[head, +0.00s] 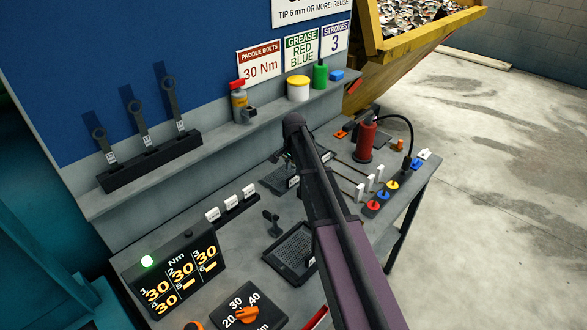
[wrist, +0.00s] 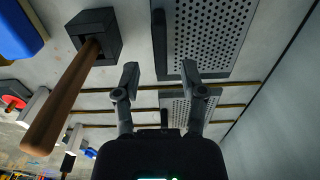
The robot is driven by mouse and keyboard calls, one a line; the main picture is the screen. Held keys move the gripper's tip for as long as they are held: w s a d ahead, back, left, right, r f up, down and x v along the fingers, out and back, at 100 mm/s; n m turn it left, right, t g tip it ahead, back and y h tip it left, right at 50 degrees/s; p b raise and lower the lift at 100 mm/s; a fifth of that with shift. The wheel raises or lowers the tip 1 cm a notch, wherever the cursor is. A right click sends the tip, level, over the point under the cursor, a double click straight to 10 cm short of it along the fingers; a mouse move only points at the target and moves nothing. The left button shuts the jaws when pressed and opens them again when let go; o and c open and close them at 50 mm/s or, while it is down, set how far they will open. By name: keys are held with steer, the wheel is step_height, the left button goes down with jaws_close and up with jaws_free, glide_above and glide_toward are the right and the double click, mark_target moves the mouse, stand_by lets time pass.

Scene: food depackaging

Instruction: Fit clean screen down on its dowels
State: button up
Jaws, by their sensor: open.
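In the wrist view my gripper (wrist: 160,72) is open, with nothing between its fingers. A grey perforated screen (wrist: 212,38) with a dark bar along its left side lies beyond the fingertips at the top. A second perforated plate (wrist: 192,110) shows lower down, partly hidden by the right finger. I cannot tell which of them is the clean screen. In the head view a dark-framed perforated screen (head: 291,249) lies on the bench, left of my arm. My gripper is mostly hidden behind my arm there. I cannot make out the dowels.
A mallet (wrist: 66,95) with a wooden handle lies left of my fingers. Thin brown rods cross the surface. In the head view, a red canister (head: 366,141), coloured knobs (head: 383,195), a torque display (head: 175,270) and a dial box (head: 240,310) stand on the bench (head: 225,265).

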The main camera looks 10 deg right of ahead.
step_height(320, 180, up, 6)
steer(key=p, duration=0.5)
steer(key=shift+r+p, duration=0.2)
steer(key=shift+p, duration=0.15)
stand_by(0.6)
